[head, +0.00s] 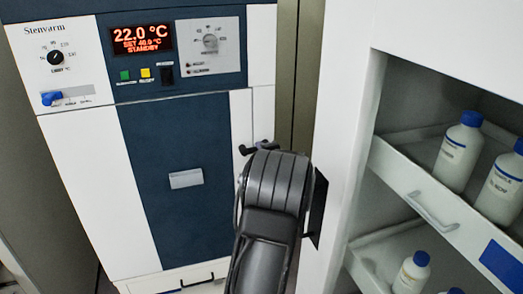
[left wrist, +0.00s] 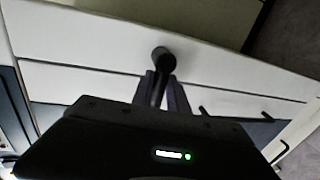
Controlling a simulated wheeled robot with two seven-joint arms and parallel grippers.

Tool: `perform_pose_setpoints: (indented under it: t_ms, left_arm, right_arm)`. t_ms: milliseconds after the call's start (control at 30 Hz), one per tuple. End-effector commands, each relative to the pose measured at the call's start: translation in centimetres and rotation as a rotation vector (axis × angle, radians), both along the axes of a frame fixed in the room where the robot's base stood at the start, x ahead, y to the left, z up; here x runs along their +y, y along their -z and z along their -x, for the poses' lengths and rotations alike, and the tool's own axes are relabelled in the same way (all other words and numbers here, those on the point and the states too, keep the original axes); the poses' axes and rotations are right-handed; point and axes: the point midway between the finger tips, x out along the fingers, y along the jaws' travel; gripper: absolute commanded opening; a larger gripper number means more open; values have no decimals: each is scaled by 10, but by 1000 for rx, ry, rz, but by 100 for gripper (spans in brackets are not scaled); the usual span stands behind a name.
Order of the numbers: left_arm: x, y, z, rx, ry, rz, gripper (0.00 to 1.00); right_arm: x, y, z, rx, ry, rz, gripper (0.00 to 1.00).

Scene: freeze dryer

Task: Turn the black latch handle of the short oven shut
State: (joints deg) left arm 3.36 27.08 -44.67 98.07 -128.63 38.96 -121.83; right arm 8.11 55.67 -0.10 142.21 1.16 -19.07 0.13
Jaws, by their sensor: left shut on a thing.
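The oven (head: 75,170) has a white and dark blue front and stands at the left of the head view. Its black latch handle (head: 245,150) shows at the right edge of the door, partly hidden by my arm. In the left wrist view the latch handle (left wrist: 163,58) has a round black hub, with its lever running down between the fingers. My left gripper (left wrist: 162,92) is shut on the lever. In the head view the left gripper (head: 262,147) is mostly hidden behind its own wrist. My right gripper is not in view.
A white shelf cabinet (head: 345,120) stands close to the right of my left arm. Its pull-out trays hold white bottles (head: 460,150) with blue caps. The oven's display (head: 142,39) is lit, with knobs beside it. A narrow gap separates oven and cabinet.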

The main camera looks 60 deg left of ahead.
Motion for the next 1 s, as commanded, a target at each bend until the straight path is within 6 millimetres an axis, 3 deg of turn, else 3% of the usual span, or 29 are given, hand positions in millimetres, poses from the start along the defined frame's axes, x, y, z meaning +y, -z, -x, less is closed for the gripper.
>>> perform_pose_setpoints:
  t_ms: [533, 567, 600, 800, 1000]
  left_arm:
    - [0, -4, -1, 34, 1, -16, 0]
    - [0, -4, -1, 34, 1, -16, 21]
    - [0, -4, -1, 34, 1, -16, 24]
    - [0, -2, -1, 35, 0, -13, 41]
    - [0, -2, 0, 35, 0, -12, 41]
  right_arm:
    - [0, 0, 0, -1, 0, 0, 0]
    - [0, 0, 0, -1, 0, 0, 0]
    - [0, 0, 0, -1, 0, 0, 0]
    - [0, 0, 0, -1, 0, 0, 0]
    - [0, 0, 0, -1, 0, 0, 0]
